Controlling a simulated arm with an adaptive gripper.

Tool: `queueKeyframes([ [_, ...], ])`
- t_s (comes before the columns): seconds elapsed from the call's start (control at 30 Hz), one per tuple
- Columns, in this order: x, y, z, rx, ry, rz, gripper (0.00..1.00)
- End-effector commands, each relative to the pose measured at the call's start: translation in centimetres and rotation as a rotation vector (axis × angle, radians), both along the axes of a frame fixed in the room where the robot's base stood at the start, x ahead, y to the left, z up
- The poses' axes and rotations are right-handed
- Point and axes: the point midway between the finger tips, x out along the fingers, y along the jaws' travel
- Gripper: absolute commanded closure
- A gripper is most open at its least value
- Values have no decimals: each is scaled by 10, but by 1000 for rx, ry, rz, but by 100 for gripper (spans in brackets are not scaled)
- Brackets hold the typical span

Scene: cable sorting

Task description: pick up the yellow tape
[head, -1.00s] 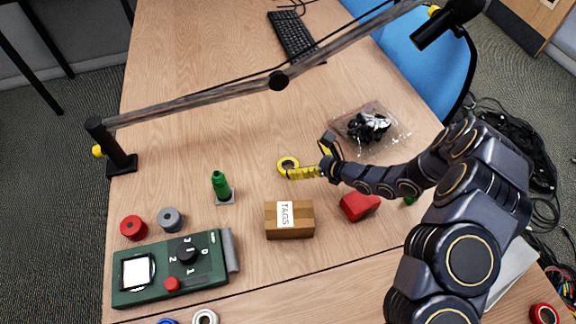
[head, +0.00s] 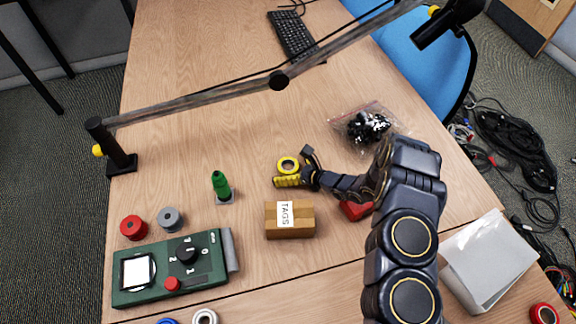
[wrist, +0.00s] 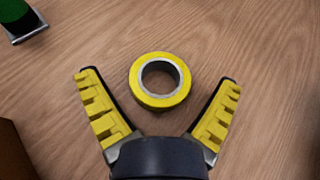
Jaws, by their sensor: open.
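The yellow tape (head: 287,165) is a small roll lying flat on the wooden table, near the middle of the head view. In the wrist view the tape (wrist: 160,58) shows its grey inner ring and sits just ahead of the fingers, roughly centred between them. My gripper (wrist: 157,88) is open and empty, with a yellow toothed finger on each side. In the head view my gripper (head: 298,167) is right beside the tape, with one finger on its near side. I cannot tell if a finger touches it.
A cardboard tags box (head: 300,220) stands nearer than the tape, a red object (head: 352,210) to its right. A green object on a base (head: 221,188) stands left. A clear bag of black parts (head: 365,125) lies behind right. A lamp arm (head: 200,99) crosses overhead.

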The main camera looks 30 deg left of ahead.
Motion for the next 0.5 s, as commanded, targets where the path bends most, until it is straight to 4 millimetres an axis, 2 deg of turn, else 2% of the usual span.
queueKeyframes([
  [0.13,0,0,0,0,1,-1,7],
  [0.17,0,0,0,0,1,-1,15],
  [0.2,0,0,0,0,1,-1,32],
  [0.27,0,-1,0,0,1,-1,57],
  [0.3,0,-1,0,0,1,-1,74],
  [0.5,0,-1,0,0,1,-1,75],
])
